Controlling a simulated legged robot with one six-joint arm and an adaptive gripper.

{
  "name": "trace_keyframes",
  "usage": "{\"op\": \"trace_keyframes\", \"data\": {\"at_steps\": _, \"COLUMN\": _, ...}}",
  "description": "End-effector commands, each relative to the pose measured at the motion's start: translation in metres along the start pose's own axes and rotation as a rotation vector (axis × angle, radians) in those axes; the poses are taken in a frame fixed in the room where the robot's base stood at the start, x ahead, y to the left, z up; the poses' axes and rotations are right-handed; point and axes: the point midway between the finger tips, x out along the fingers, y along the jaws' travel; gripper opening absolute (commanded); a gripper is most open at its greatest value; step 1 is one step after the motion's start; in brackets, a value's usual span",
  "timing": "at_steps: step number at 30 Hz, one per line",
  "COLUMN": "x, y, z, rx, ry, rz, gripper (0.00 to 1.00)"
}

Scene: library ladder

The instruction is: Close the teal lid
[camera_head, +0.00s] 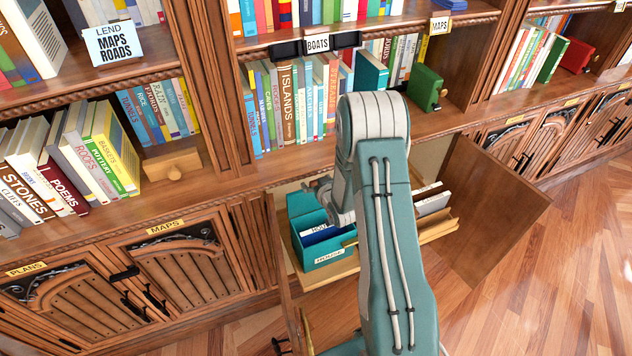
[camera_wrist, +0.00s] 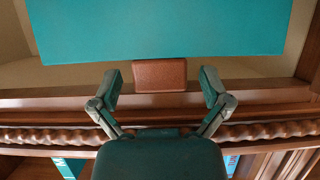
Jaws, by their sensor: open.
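A teal box (camera_head: 322,250) with a label on its front stands on a pulled-out wooden tray inside the open cabinet. Papers show inside it, and its teal lid (camera_head: 301,203) appears to stand raised at the back, partly hidden by my arm. In the wrist view a broad teal panel, seemingly the lid (camera_wrist: 165,30), fills the top, with a brown block-like handle (camera_wrist: 160,75) at its edge. My gripper (camera_wrist: 160,79) is open, its fingers apart on either side of the handle with gaps showing. In the head view my arm hides most of the gripper.
The cabinet door (camera_head: 497,212) stands open at the right. White folders (camera_head: 432,198) stand on the tray beside the box. Above are shelves of books and a green box (camera_head: 425,88). The wooden floor (camera_head: 565,265) at the right is clear.

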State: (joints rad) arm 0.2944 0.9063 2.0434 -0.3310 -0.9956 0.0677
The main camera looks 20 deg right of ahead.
Motion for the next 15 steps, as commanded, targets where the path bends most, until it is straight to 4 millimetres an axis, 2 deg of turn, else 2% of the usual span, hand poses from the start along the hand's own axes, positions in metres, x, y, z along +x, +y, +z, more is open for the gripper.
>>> {"op": "trace_keyframes", "data": {"at_steps": 2, "x": -0.0002, "y": 0.0, "z": -0.0001, "rx": 0.0, "ry": 0.0, "rz": 0.0, "gripper": 0.97}}
{"op": "trace_keyframes", "data": {"at_steps": 3, "x": -0.0002, "y": 0.0, "z": -0.0002, "rx": 0.0, "ry": 0.0, "rz": 0.0, "gripper": 0.79}}
{"op": "trace_keyframes", "data": {"at_steps": 7, "x": -0.0003, "y": 0.0, "z": -0.0002, "rx": 0.0, "ry": 0.0, "rz": 0.0, "gripper": 0.43}}
{"op": "trace_keyframes", "data": {"at_steps": 9, "x": -0.0003, "y": 0.0, "z": -0.0002, "rx": -0.001, "ry": 0.0, "rz": 0.0, "gripper": 0.39}}
{"op": "trace_keyframes", "data": {"at_steps": 15, "x": -0.0003, "y": -0.0001, "z": 0.0, "rx": -0.001, "ry": 0.001, "rz": 0.0, "gripper": 0.39}}
